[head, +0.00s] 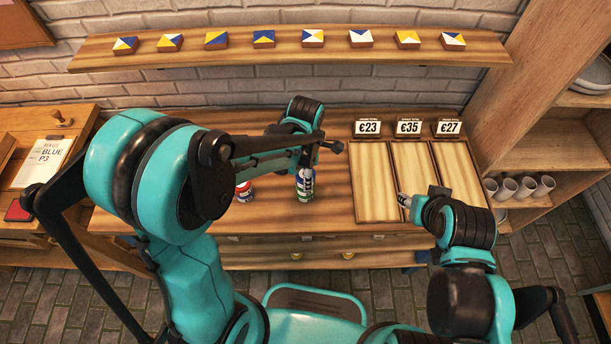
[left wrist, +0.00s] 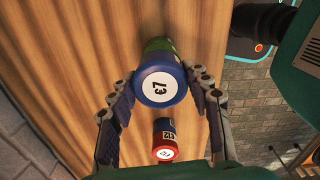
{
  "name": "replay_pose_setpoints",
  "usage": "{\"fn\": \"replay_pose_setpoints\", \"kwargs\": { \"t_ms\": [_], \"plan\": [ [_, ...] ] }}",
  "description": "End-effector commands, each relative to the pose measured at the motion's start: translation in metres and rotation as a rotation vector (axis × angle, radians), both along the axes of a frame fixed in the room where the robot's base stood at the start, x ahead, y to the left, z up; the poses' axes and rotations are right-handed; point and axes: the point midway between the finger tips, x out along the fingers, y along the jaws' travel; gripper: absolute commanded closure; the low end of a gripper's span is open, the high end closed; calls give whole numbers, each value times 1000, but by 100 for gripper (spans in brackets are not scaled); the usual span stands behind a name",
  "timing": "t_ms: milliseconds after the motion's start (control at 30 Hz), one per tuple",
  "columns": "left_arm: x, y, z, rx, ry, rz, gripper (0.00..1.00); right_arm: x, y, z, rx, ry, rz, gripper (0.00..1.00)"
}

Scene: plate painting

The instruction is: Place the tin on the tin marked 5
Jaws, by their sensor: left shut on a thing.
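My left gripper (head: 305,174) is shut on a blue tin (left wrist: 160,84) with a white round label on its top; the mark is upside down and hard to read. A green tin (head: 305,195) is directly below it and also shows in the left wrist view (left wrist: 155,45); the two look lined up, but I cannot tell if they touch. A red-topped tin (head: 243,188) with a blue tin (left wrist: 165,126) under it stands to the left on the table. I cannot read a 5 on any tin. My right gripper (head: 404,199) is over the wooden panels, its jaws unclear.
Three pale wooden panels (head: 376,185) with price cards (head: 368,127) lie at the right of the table (head: 330,205). A shelf (head: 200,52) with several painted tiles is on the wall. Cups (head: 525,187) stand on the right rack. My left arm hides much of the table's left.

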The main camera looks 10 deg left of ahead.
Motion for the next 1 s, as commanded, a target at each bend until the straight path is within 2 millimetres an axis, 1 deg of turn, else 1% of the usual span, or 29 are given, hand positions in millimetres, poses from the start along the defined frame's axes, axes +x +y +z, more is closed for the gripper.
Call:
{"fn": "replay_pose_setpoints", "kwargs": {
  "t_ms": [33, 233, 367, 400, 433, 467, 700, 800, 867, 967, 1000],
  "plan": [
    [0, 0, -2, 0, 0, 0, 84, 0, 0, -1, 0, 0, 0, 60],
    [0, 0, -1, 0, 0, 0, 84, 0, 0, 0, 0, 0, 0, 60],
    [0, 0, -5, 0, 0, 0, 84, 0, 0, -4, 0, 0, 0, 60],
    [0, 0, -4, 0, 0, 0, 41, 0, 0, -3, 0, 0, 0, 60],
    [0, 0, -4, 0, 0, 0, 33, 0, 0, -3, 0, 0, 0, 60],
    [0, 0, -4, 0, 0, 0, 31, 0, 0, -3, 0, 0, 0, 60],
    [0, 0, -4, 0, 0, 0, 31, 0, 0, -3, 0, 0, 0, 60],
    [0, 0, 0, 0, 0, 0, 31, 0, 0, 0, 0, 0, 0, 60],
    [0, 0, 5, 0, 0, 0, 31, 0, 0, 3, 0, 0, 0, 60],
    [-1, 0, 22, 0, 0, 0, 31, 0, 0, 10, 0, 0, 0, 60],
    [0, 0, 31, 0, 0, 0, 31, 0, 0, 13, 0, 0, 0, 60]
  ]
}}
